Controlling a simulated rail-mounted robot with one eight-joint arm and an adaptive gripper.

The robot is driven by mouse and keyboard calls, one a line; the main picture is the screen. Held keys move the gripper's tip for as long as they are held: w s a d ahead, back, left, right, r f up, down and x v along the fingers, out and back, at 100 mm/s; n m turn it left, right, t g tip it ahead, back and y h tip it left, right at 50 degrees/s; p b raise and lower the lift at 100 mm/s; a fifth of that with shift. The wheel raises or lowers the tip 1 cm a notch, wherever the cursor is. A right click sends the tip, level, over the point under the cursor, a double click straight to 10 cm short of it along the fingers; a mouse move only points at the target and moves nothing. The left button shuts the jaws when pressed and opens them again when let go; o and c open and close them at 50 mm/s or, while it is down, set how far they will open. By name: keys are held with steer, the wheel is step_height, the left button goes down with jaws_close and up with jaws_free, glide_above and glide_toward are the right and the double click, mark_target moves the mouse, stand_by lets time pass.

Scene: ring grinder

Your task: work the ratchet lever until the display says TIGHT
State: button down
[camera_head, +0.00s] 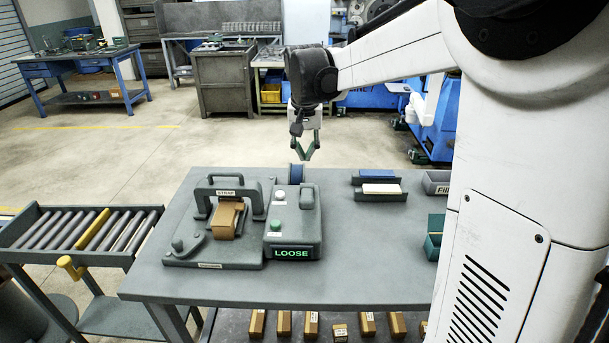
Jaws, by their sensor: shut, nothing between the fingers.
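The strapping device (213,252) sits on the grey table, with an arched frame labelled STRAP (227,193) over a brown box (225,220). A small lever with a round knob (178,244) lies at the device's front left; I cannot tell whether it is the ratchet lever. The display (292,253) on the control housing (305,225) reads LOOSE in green. A white button and a green button (276,225) are on the housing. My gripper (307,157) hangs pointing down above the table's back edge, behind the housing and apart from it. Its fingertips meet and it is empty.
A blue spool (296,174) stands behind the housing. Two small trays, one with a blue block (376,178) and one with a whitish block (381,189), lie to the right. A roller conveyor (75,232) stands left. The table's front middle (370,270) is clear.

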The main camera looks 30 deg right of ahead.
glide_above(305, 199)
steer(key=f, duration=0.8)
steer(key=shift+w+d+f, duration=0.2)
steer(key=shift+w+f, duration=0.05)
steer(key=shift+f, duration=0.1)
steer(key=f, duration=0.2)
steer(key=f+p, duration=0.1)
steer(key=f, duration=0.1)
steer(key=shift+s+a+f, duration=0.1)
steer(key=shift+s+a, duration=0.1)
steer(key=shift+s, duration=0.2)
steer(key=shift+f, duration=0.1)
steer(key=shift+a, duration=0.1)
